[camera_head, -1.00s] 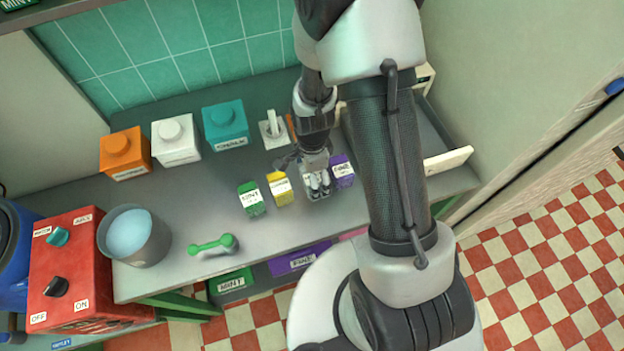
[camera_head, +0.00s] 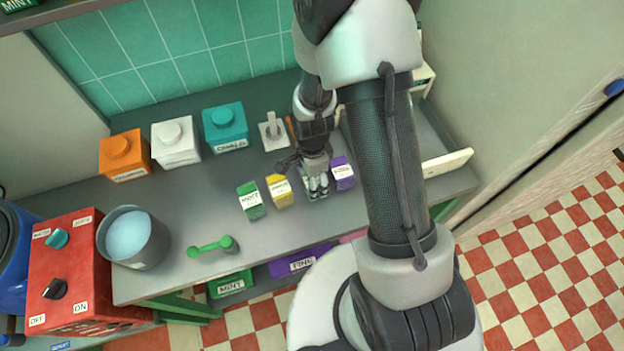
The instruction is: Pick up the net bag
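My gripper (camera_head: 318,187) points down at the grey counter, between a yellow box (camera_head: 280,190) and a purple box (camera_head: 342,172). Its pale fingertips are small and close to the counter surface. I cannot tell whether they are open or shut, or whether anything is between them. I cannot make out a net bag for certain; a small greyish shape at the fingertips is too unclear to name.
A green box (camera_head: 250,200) labelled mint stands left of the yellow one. A green scoop (camera_head: 215,245) lies near the front edge. A grey pot (camera_head: 134,238) and red control box (camera_head: 68,270) are at left. Orange (camera_head: 125,155), white (camera_head: 175,141) and teal (camera_head: 226,127) canisters stand behind.

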